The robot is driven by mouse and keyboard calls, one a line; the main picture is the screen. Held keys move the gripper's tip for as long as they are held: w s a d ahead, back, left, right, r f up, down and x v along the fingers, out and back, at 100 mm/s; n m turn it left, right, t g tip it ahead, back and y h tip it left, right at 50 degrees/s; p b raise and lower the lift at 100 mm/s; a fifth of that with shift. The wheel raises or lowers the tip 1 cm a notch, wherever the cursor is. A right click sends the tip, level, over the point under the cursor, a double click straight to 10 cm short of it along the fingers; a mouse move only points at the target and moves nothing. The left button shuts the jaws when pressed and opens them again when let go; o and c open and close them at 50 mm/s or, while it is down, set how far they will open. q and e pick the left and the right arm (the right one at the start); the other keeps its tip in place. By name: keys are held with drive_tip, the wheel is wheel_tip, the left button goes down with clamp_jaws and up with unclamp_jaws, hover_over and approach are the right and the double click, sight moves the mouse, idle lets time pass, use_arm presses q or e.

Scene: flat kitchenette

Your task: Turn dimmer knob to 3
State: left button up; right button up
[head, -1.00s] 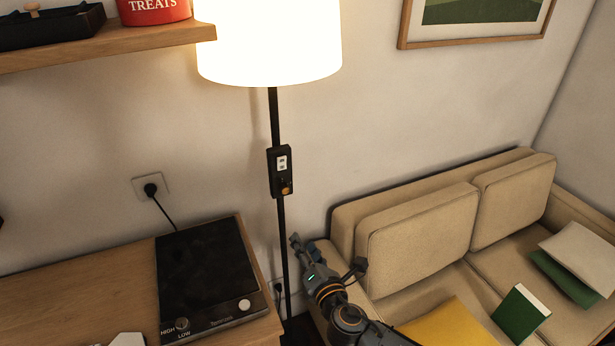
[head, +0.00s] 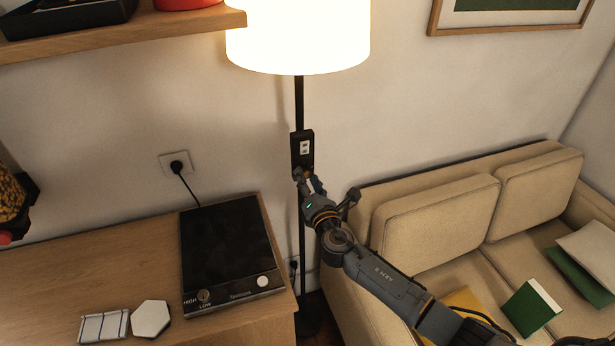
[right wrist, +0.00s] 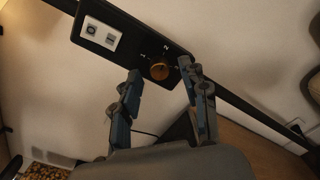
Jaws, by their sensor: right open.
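The black dimmer box (head: 302,150) is fixed to the floor lamp's dark pole, under the bright shade (head: 298,35). In the right wrist view the box (right wrist: 98,16) runs diagonally and carries a white panel with two small squares. The round orange-brown dimmer knob (right wrist: 159,71) has small white marks around it. A 2 is legible; its setting I cannot tell. My right gripper (right wrist: 160,73) is open, its fingers on either side of the knob in that view; contact cannot be told. In the head view my right gripper (head: 308,180) covers the knob. My left gripper is not in view.
A wooden counter (head: 60,275) with a black hotplate (head: 228,250) stands left of the lamp. A beige sofa (head: 440,220) with a green book (head: 530,308) is at right. A wooden shelf (head: 170,30) overhangs at upper left. A plugged socket (head: 176,163) is on the wall.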

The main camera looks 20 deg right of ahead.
drive_tip(key=shift+w, duration=0.4)
drive_tip(key=shift+c, duration=0.2)
clamp_jaws()
